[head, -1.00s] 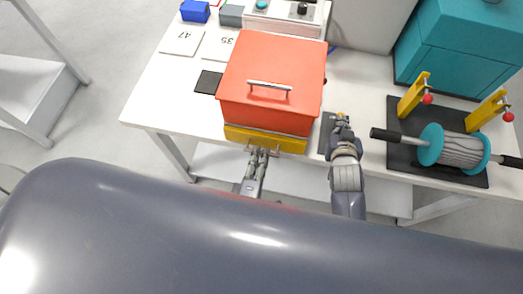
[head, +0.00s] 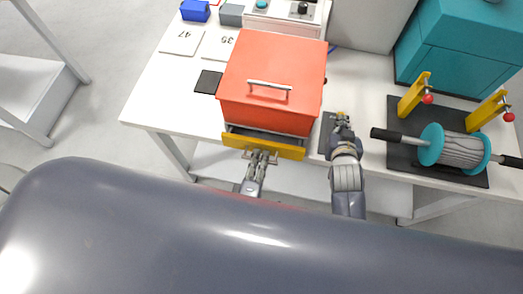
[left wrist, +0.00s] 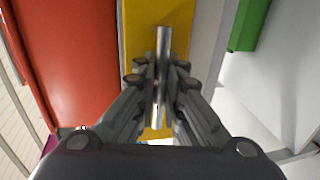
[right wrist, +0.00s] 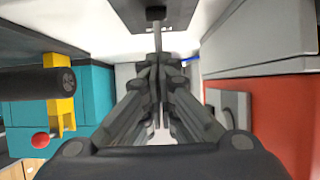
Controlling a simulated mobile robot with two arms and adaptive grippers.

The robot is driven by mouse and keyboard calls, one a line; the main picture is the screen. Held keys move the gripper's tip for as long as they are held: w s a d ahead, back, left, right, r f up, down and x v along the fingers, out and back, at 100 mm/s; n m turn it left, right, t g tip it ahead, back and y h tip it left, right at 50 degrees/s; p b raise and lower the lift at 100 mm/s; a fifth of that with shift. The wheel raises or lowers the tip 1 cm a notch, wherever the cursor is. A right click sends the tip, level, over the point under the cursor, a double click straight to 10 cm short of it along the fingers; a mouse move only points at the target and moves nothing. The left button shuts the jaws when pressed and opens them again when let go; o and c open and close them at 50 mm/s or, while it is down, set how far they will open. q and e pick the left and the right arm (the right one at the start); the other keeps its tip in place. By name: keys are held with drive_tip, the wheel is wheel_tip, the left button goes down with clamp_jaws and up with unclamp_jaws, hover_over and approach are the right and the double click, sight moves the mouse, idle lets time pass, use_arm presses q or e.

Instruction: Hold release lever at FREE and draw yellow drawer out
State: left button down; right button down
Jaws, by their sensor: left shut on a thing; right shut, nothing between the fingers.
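The yellow drawer (head: 290,152) sits at the bottom of the red cabinet (head: 270,75) and stands partly out, with its interior showing behind the front. My left gripper (head: 261,158) is shut on the drawer's metal bar handle (left wrist: 163,50). The yellow drawer front (left wrist: 140,15) shows behind it in the left wrist view. My right gripper (head: 342,124) is shut and empty just right of the cabinet. In the right wrist view, a thin lever with a black end (right wrist: 156,14) stands just beyond the right fingertips (right wrist: 158,62); contact is unclear. No FREE mark is legible.
A cable reel (head: 458,148) on a stand with yellow posts is to the right of my right arm. A teal cabinet (head: 465,50) stands behind it.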

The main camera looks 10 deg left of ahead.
drive_tip(key=shift+s, duration=0.2)
use_arm(q)
drive_tip(key=s, duration=0.2)
drive_tip(key=shift+s, duration=0.4)
use_arm(e)
drive_tip(key=shift+w, duration=0.1)
use_arm(q)
drive_tip(key=c, duration=2)
unclamp_jaws()
drive_tip(key=shift+w, duration=0.1)
drive_tip(key=s+r, duration=0.2)
drive_tip(key=s, duration=1)
drive_tip(key=shift+r, duration=0.2)
